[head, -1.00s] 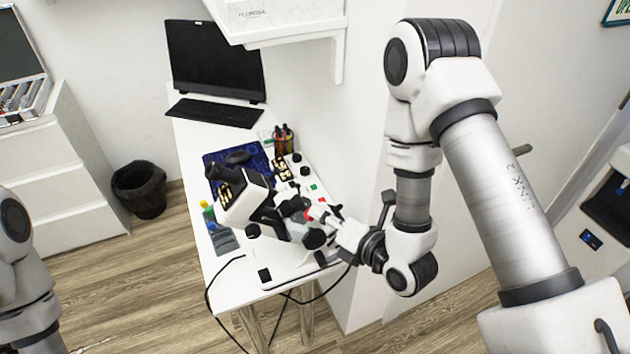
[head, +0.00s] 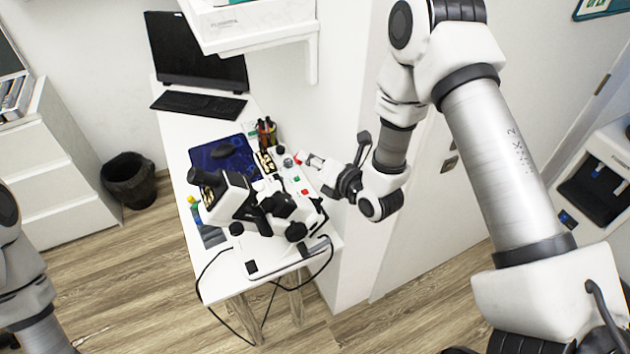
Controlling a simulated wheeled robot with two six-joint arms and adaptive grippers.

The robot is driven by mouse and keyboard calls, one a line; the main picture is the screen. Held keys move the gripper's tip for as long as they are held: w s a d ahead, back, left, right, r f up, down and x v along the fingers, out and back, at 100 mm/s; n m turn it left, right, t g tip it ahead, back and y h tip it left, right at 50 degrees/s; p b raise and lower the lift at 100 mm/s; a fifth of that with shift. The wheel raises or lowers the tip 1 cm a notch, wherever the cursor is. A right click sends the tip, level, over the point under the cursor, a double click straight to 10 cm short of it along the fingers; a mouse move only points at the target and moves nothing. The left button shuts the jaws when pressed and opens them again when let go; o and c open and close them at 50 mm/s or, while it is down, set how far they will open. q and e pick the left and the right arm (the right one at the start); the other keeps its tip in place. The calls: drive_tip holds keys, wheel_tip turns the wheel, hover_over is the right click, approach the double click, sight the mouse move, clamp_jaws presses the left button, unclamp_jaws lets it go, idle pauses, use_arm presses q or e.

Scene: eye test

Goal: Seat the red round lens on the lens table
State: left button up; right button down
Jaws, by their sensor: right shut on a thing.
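My right gripper (head: 308,159) is shut on a small red thing (head: 299,160), which looks like the red round lens. It holds it at the right edge of the desk, beside the back right of a black and white optical instrument (head: 228,197). The red thing is clear of the instrument's head; its height above the desk is hard to judge. I cannot make out the lens table among the instrument's dark parts (head: 283,205). My left arm shows at the left edge, but its gripper is out of view.
The white desk (head: 215,287) also bears a blue mat (head: 222,155), a pen holder (head: 266,131), a keyboard (head: 198,104) and a monitor (head: 197,52). A white shelf (head: 255,28) hangs above. A wall stands close right of the desk. Black cables hang at the front.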

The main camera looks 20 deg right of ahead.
sight(296, 177)
drive_tip(key=shift+a+f+b, duration=0.65)
drive_tip(key=shift+a+f, duration=0.3)
drive_tip(key=shift+s+a+f+b, duration=0.1)
drive_tip(key=shift+a+f+b, duration=0.3)
drive_tip(key=shift+f, duration=0.25)
drive_tip(key=shift+a+f+b, duration=0.3)
drive_tip(key=shift+a+f, duration=0.15)
drive_tip(key=shift+f, duration=0.15)
drive_tip(key=a+f+b, duration=0.2)
drive_tip(key=f+b, duration=0.1)
drive_tip(key=shift+a, duration=0.25)
drive_tip(key=shift+a+f, duration=0.3)
drive_tip(key=shift+a, duration=0.05)
drive_tip(key=shift+b, duration=0.45)
drive_tip(key=shift+a+f+b, duration=0.15)
drive_tip(key=shift+f+b, duration=0.2)
drive_tip(key=shift+b, duration=0.15)
drive_tip(key=c, duration=1.1)
unclamp_jaws()
drive_tip(key=shift+o, duration=0.2)
drive_tip(key=shift+s, duration=0.1)
